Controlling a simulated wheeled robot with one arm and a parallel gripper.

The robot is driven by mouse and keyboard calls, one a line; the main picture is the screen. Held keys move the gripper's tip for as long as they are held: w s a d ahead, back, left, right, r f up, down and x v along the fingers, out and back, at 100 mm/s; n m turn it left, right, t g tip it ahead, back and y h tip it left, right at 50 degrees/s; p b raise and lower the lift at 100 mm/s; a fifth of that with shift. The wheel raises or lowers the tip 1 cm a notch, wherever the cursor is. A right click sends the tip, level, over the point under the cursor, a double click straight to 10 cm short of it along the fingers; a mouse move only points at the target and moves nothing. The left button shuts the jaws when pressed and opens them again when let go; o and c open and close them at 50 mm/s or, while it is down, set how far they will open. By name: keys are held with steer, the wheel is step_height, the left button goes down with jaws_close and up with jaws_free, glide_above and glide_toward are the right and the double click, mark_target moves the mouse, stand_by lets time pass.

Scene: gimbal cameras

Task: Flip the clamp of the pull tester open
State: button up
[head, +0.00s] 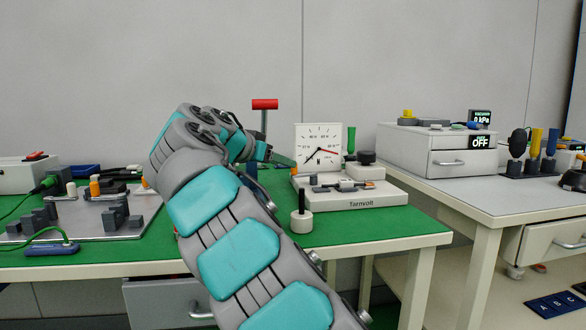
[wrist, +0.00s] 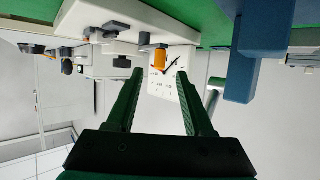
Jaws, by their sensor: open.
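The pull tester (head: 350,199) stands on the green bench top, a white base marked Ternvolt with small grey fittings on top. Its upright white dial (head: 319,140) has a red and a black needle. The wrist view appears upside down; the dial (wrist: 165,86) shows there beyond my fingers, with an orange piece (wrist: 160,60) in front of it. I cannot tell for certain which fitting is the clamp or how it stands. My gripper (wrist: 160,75) is open, with nothing held between its dark green fingers. In the head view my arm largely hides it, left of the dial.
A red-handled lever (head: 264,104) rises behind my wrist. A metal plate with grey blocks (head: 115,219) lies left. A white drawer unit (head: 436,148) stands on the right table.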

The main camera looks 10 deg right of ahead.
steer(key=x, duration=0.6)
steer(key=shift+w+d+f, duration=0.15)
steer(key=shift+w+d, duration=0.05)
steer(key=shift+c, duration=0.3)
jaws_close()
